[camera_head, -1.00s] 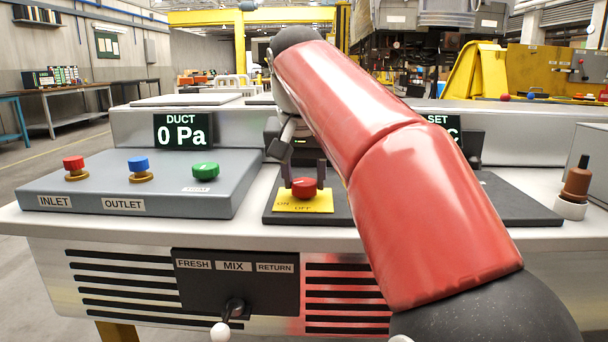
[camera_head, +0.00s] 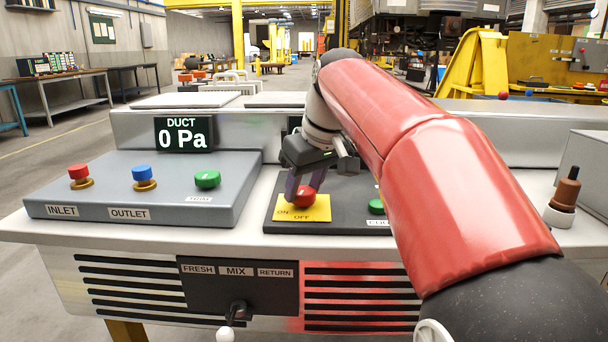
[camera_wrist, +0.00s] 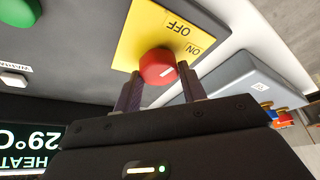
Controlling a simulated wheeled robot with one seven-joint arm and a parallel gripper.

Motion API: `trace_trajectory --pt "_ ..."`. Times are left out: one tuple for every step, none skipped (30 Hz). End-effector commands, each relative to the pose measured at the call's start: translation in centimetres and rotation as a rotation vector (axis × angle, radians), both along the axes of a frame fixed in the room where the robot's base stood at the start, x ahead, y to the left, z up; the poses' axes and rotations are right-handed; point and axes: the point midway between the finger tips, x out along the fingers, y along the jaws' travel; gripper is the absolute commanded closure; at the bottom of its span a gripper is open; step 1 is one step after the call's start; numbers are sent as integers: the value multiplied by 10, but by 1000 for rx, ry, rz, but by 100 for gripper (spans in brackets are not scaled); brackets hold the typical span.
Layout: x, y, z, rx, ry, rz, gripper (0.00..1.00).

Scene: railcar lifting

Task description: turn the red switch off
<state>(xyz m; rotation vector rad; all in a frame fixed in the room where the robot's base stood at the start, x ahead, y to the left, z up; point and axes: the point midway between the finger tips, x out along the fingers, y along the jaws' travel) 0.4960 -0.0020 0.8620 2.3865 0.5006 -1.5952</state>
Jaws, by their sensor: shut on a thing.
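The red switch (camera_head: 304,198) is a round knob on a yellow plate (camera_head: 320,214) marked ON at the left and OFF to the right of it. My gripper (camera_head: 301,189) comes down from behind the knob, with its fingers shut on it. In the wrist view the red switch (camera_wrist: 158,67) shows between the two fingertips, with a short white mark slanting toward the ON lettering. The yellow plate (camera_wrist: 150,30) with OFF and ON shows beyond it. Part of the knob's side is hidden by the fingers.
A green button (camera_head: 376,207) is right of the yellow plate, partly near my arm. A grey panel at left holds a red knob (camera_head: 79,173), a blue knob (camera_head: 140,173) and a green knob (camera_head: 207,179). A lever (camera_head: 237,310) hangs below the counter's front.

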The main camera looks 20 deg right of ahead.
Motion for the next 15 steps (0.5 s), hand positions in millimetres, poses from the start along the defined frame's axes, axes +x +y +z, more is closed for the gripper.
trace_trajectory --pt "0 -1 3 1 -1 33 82" --pt "0 -1 3 2 0 55 82" --pt "1 -1 3 1 -1 82 82" --pt "1 -1 3 1 -1 102 82" --pt "1 -1 3 0 -1 120 82" --pt "1 -1 3 1 -1 142 82" --pt "1 -1 3 0 -1 157 82" --pt "1 -1 2 -1 -2 173 82" --pt "1 -1 2 0 -2 189 82" --pt "1 -1 2 1 -2 202 82" --pt "1 -1 2 1 -2 212 82" --pt "1 -1 2 0 -2 225 82" --pt "1 -1 2 0 -2 232 82" --pt "1 -1 2 -1 -3 240 82" --pt "1 -1 2 -1 -3 249 82"
